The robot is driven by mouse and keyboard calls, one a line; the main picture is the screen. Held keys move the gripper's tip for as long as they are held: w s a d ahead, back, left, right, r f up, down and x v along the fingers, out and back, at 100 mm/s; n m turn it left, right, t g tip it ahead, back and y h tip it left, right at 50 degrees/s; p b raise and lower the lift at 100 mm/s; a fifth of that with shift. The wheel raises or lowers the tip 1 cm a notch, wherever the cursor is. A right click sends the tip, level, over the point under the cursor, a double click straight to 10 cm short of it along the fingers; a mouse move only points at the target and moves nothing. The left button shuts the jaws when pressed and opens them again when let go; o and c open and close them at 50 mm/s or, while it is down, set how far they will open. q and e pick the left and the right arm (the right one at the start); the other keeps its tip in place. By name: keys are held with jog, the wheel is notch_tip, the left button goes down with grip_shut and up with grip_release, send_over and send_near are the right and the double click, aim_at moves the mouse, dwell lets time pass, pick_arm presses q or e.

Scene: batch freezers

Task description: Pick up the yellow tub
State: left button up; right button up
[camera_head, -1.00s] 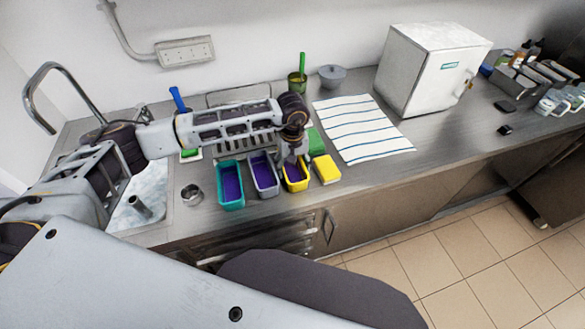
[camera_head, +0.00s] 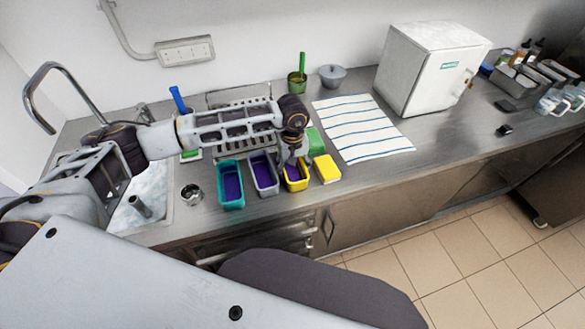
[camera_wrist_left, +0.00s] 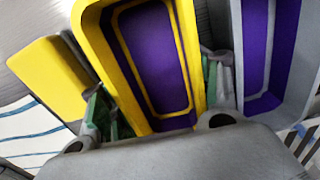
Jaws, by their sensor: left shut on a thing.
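The yellow tub (camera_head: 297,186), with a purple inside, stands at the right end of a row of tubs near the counter's front edge. My left gripper (camera_head: 293,164) reaches down over it from behind. In the left wrist view my left gripper's fingers (camera_wrist_left: 155,95), with green pads, lie on both sides of the yellow tub (camera_wrist_left: 100,55), shut on its walls. The tub looks upright; I cannot tell any gap under it. My right gripper is out of view.
A grey tub (camera_head: 265,176) and a teal tub (camera_head: 231,189) stand left of it. A yellow block (camera_head: 327,169) is close on its right, with a green block (camera_head: 315,142) behind. A striped cloth (camera_head: 360,128) lies further right. A sink is at the left.

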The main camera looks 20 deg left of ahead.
aim_at(293, 172)
pick_arm(q)
jog(key=shift+r, duration=0.15)
notch_tip(293, 172, up, 10)
jog(key=b, duration=0.2)
dwell(0.4)
dwell(0.5)
